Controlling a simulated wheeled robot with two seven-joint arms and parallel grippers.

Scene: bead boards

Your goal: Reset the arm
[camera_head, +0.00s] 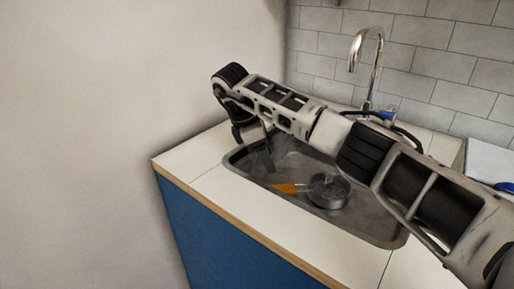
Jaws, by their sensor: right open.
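My right arm reaches in from the right edge, across the sink. Its gripper (264,162) hangs down over the left end of the sink, small and partly hidden by its own wrist. The jaws look open, with nothing seen between them. A metal pan (328,190) with an orange handle (290,188) lies in the metal sink (362,222), to the right of the gripper and apart from it. My left gripper is out of view.
A chrome faucet (376,62) rises behind my right arm, before the tiled wall (440,64). The white counter (262,222) is clear in front of the sink. A plain wall (110,80) stands at the left. A white item (488,160) sits at the right edge.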

